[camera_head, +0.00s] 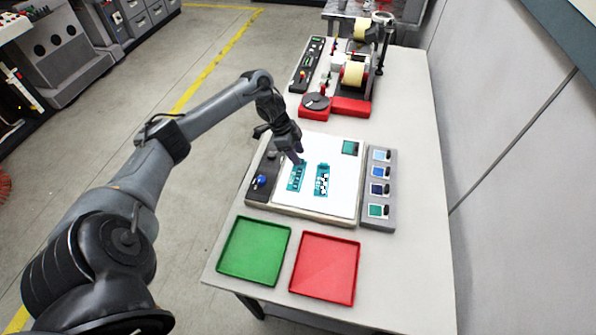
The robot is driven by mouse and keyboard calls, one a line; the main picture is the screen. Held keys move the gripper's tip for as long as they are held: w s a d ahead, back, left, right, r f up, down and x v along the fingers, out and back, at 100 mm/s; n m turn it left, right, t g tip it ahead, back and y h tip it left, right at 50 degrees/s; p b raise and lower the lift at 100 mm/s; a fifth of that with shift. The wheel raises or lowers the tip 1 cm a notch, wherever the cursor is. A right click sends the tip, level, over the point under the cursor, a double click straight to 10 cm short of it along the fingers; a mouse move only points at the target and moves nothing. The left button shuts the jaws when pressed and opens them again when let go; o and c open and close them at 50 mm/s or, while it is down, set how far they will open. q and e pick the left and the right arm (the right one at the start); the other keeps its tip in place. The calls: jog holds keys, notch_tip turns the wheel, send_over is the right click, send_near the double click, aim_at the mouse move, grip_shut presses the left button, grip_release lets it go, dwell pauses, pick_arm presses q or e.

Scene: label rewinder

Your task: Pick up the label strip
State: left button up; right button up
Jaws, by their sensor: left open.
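Two teal label strips lie on a white panel (342,200) on the table. The left strip (296,181) carries small dark and white print. The right strip (322,181) has a bolder black and white pattern. My left gripper (298,160) is open and points down at the upper end of the left strip. Its fingers cover part of that end, and I cannot tell whether they touch it. My right gripper is not in view.
A green tray (254,219) and a red tray (326,236) sit at the table's near end. A grey block with several colored squares (367,211) stands right of the panel. The rewinder with yellowish rolls (354,73) stands at the far end. The table's right side is clear.

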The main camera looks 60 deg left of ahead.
pick_arm(q)
jog(key=shift+x, duration=1.1)
grip_shut()
jog(key=shift+r, duration=0.2)
